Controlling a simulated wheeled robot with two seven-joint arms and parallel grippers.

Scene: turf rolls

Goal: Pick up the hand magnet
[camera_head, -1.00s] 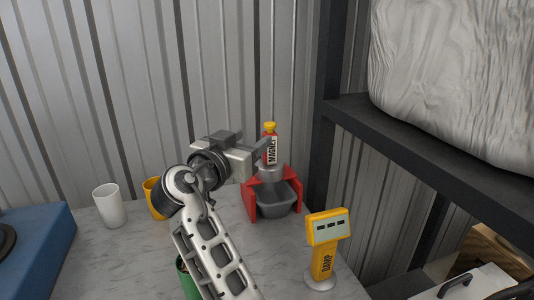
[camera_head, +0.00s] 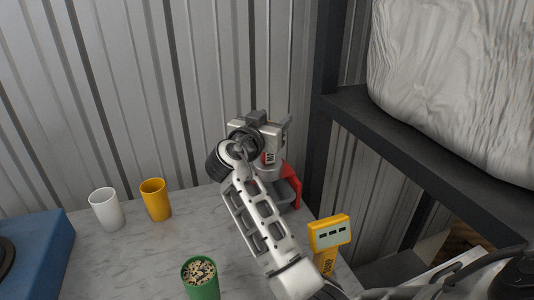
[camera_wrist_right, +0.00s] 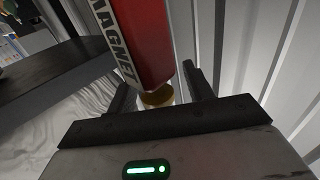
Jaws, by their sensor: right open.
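The hand magnet is red with a "MAGNET" label. In the head view only a bit of it (camera_head: 268,158) shows, under my right gripper (camera_head: 284,127), which hides its top. It stands at the red holder (camera_head: 291,188) with the grey bin. In the right wrist view the magnet (camera_wrist_right: 143,38) reaches down from the top edge, its yellow end near the gap between the fingers. My right gripper (camera_wrist_right: 158,88) is open, a finger to each side of that end; I cannot tell whether they touch it. My left gripper is not in view.
A yellow meter labelled "DAMP" (camera_head: 329,233) stands to the right. A green cup of seeds (camera_head: 201,278), a yellow cup (camera_head: 155,200) and a white cup (camera_head: 107,210) stand on the marble top (camera_head: 135,260). A dark shelf (camera_head: 420,138) rises at the right.

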